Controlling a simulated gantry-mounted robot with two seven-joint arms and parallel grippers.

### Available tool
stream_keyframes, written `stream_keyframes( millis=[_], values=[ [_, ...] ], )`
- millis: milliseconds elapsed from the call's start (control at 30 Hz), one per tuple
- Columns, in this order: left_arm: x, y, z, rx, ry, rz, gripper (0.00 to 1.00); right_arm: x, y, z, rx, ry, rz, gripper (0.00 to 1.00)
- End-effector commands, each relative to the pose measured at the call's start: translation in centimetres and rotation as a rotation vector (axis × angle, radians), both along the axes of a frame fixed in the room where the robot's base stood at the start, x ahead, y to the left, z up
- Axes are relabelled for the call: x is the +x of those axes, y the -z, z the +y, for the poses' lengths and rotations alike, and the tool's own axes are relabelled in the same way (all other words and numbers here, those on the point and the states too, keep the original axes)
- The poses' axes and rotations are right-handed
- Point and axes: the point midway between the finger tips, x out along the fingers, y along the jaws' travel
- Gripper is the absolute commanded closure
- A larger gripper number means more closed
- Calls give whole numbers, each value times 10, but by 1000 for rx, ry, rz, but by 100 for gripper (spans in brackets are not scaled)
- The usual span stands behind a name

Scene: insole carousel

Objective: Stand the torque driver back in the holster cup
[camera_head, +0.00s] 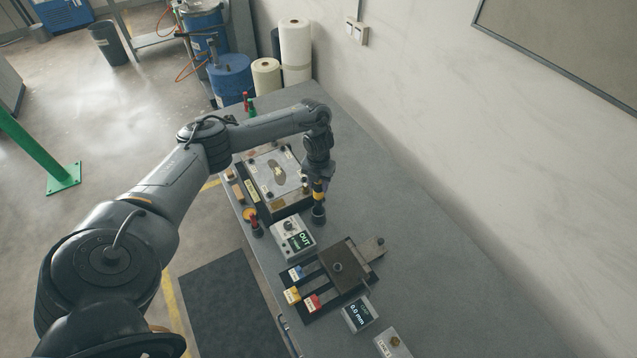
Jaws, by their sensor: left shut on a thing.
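My left gripper (318,180) is shut on the torque driver (318,195), a dark tool with a yellow band, and holds it upright, pointing down. The holster cup (318,215) looks like the small dark round piece on the bench directly below the driver. The driver's lower end meets or overlaps the cup in this view. I cannot tell whether it is inside the cup or just above it. My right gripper is out of view.
A fixture with a light plate (277,172) stands left of the driver. A grey box reading OUT (293,238) sits in front of it. A dark block (344,264), coloured tabs and a display box (358,313) are nearer. The bench (400,250) is clear to the right.

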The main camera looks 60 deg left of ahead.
Motion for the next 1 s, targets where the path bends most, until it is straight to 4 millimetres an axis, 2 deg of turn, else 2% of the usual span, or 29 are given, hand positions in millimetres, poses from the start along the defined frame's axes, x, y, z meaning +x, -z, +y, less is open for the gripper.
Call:
stream_keyframes(
  millis=[600, 1000],
  values=[
    [0, 39, 0, 0, -1, 0, 97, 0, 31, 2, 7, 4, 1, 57],
    [0, 43, 0, -1, 0, -1, 97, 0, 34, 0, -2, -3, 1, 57]
  ],
)
